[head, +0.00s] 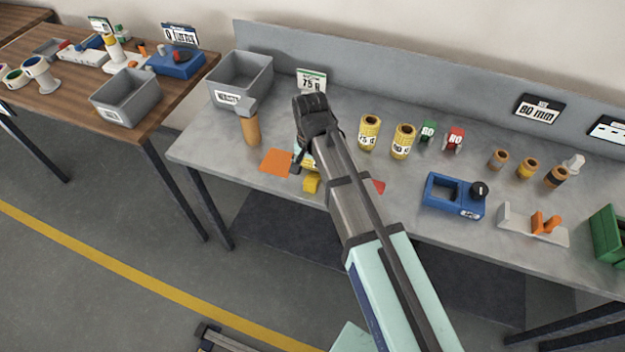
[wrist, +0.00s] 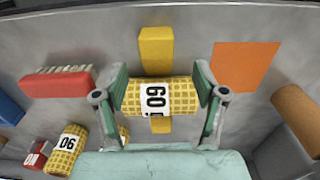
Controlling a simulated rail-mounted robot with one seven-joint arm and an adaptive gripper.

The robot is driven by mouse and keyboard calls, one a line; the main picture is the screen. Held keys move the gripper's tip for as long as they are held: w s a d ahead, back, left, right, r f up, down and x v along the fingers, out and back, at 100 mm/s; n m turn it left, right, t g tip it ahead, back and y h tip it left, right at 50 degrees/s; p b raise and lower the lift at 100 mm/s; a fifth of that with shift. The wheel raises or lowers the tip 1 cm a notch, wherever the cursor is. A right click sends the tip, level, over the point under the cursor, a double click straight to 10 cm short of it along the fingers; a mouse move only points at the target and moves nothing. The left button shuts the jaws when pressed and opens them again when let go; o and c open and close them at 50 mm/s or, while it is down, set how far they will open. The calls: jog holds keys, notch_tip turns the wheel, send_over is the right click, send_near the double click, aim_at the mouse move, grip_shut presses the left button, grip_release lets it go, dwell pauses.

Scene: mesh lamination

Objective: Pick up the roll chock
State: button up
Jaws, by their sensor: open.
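A yellow block (wrist: 156,50), which looks like a roll chock, lies on the grey bench beyond my gripper in the wrist view; it also shows near the front edge in the head view (head: 311,184). I cannot tell whether the fingers touch the roll. In the head view my arm hides most of this roll.
An orange square (head: 276,162) and an orange-brown cylinder tool (head: 251,128) are to the left. A red brush (wrist: 55,84) lies at the wrist view's left. Two upright yellow rolls (head: 369,132) (head: 403,141) stand right of my arm. A grey bin (head: 240,80) is at back left.

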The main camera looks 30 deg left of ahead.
aim_at(312, 177)
jog(key=shift+w+d+f+p, duration=0.1)
jog(key=shift+f+p, duration=0.45)
jog(key=shift+f, duration=0.75)
jog(key=shift+w+d+f+p, duration=0.1)
jog(key=shift+f+p, duration=0.4)
jog(key=shift+f, duration=0.8)
jog(key=c, duration=1.3)
